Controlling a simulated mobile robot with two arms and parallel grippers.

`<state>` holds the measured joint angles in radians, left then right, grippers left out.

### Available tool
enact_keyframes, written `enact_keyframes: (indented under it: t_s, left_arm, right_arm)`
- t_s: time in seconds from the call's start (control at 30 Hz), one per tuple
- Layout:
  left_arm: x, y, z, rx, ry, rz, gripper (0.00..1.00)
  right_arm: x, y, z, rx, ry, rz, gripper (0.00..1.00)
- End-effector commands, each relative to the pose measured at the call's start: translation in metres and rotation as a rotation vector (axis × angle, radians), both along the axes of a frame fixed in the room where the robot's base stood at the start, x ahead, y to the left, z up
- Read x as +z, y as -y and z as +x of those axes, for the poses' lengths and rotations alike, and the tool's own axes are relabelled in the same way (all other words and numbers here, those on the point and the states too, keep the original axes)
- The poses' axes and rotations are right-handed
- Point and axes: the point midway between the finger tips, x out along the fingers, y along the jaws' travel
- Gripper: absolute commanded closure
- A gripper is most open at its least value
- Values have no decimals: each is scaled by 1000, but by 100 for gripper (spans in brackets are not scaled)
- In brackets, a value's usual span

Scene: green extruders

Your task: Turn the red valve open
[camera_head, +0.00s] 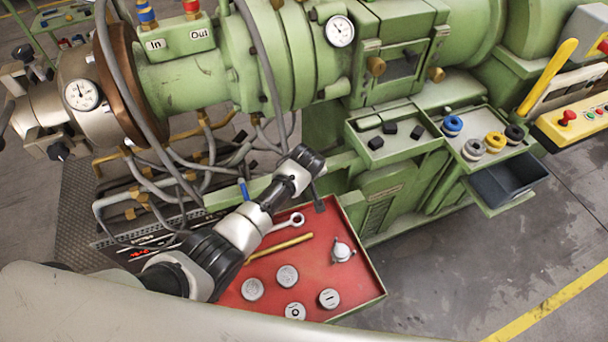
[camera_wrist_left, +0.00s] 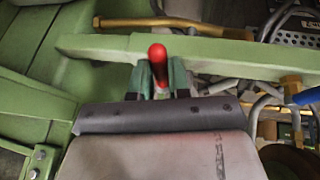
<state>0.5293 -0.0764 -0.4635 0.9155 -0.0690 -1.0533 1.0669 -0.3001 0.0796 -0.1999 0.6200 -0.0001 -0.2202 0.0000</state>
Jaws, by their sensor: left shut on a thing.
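The red valve handle (camera_wrist_left: 157,54) shows in the left wrist view as a rounded red lever end, in front of a green beam. My left gripper (camera_wrist_left: 161,80) has its two fingers on either side of it and is shut on it. The valve's body and pipe are hidden behind the fingers and wrist. In the head view my left arm reaches in over the red tray towards the machine's lower pipes. There the gripper and the red handle are hidden behind the arm. My right gripper is in neither view.
A blue valve handle (camera_head: 244,190) is left of my arm; a blue handle also shows in the wrist view (camera_wrist_left: 306,96). Below my arm is a red tray (camera_head: 348,284) with a wrench (camera_head: 286,224) and several round parts. Hoses (camera_head: 160,160) crowd the left. The floor right is clear.

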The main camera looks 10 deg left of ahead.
Motion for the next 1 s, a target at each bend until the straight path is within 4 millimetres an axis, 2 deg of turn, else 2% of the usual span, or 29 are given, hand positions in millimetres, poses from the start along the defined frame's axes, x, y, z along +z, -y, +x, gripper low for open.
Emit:
enact_keyframes:
  t_s: [0.5,0.53,0.67,1.0]
  left_arm:
    - [2,1,2,18,6,-1,100]
    - [2,1,2,18,6,-1,78]
    - [2,1,2,17,4,0,58]
    - [2,1,0,17,1,0,57]
  right_arm:
    - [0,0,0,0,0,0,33]
    - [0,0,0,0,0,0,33]
    - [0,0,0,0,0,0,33]
    - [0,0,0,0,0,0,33]
